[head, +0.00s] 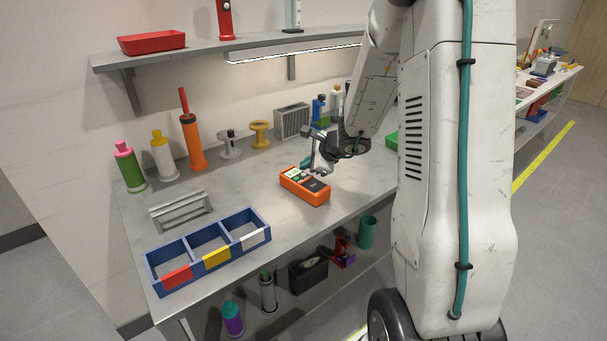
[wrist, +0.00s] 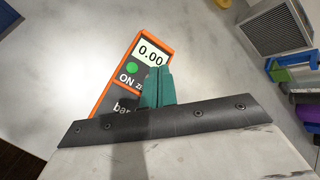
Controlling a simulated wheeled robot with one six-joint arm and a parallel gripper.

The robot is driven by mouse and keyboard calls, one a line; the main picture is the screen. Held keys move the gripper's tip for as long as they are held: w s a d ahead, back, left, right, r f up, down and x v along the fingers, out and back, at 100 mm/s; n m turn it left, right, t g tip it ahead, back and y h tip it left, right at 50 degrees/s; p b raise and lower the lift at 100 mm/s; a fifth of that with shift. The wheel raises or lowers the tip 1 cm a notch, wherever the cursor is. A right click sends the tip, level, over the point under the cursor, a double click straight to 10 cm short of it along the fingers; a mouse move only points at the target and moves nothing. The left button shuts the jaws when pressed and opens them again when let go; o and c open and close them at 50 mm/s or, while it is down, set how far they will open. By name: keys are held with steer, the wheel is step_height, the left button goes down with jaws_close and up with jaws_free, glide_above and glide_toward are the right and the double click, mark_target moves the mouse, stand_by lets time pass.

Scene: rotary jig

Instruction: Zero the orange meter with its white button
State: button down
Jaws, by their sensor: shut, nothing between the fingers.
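The orange meter (head: 305,190) lies flat on the grey bench top, with a dark face. In the wrist view the meter (wrist: 128,73) shows a display (wrist: 149,53) reading 0.00 and a green round spot (wrist: 132,68) above the word ON. My gripper (wrist: 158,72) is shut and empty, its teal fingers over the right part of the meter's face, just below the display. The white button is not visible; the fingers cover that area. I cannot tell whether the fingertips touch the meter. In the head view my gripper (head: 308,166) is at the meter's far side.
A blue three-compartment bin (head: 206,246) stands at the front left, with a grey rack (head: 180,211) behind it. Bottles, spools and a grey vented box (head: 291,119) line the back. A shelf (head: 230,47) overhangs the bench.

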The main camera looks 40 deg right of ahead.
steer(key=shift+r, duration=0.1)
step_height(320, 180, up, 6)
steer(key=shift+f, duration=0.1)
stand_by(0.5)
stand_by(0.3)
steer(key=s+a+r+n+g+y, duration=0.35)
steer(key=s+a+n+g, duration=0.25)
steer(key=s+a+n, duration=0.8)
steer(key=s+a+r+n+h, duration=0.1)
steer(key=s+r+n+h, duration=0.1)
steer(key=s, duration=0.4)
steer(key=s+a+r+n+g+h, duration=0.1)
steer(key=s+a+r+n+h, duration=0.1)
steer(key=s+n, duration=0.2)
steer(key=s+a+r+n+h, duration=0.2)
steer(key=s+r+n, duration=0.1)
steer(key=s, duration=0.6)
steer(key=shift+s+n+g, duration=0.4)
steer(key=shift+n, duration=0.1)
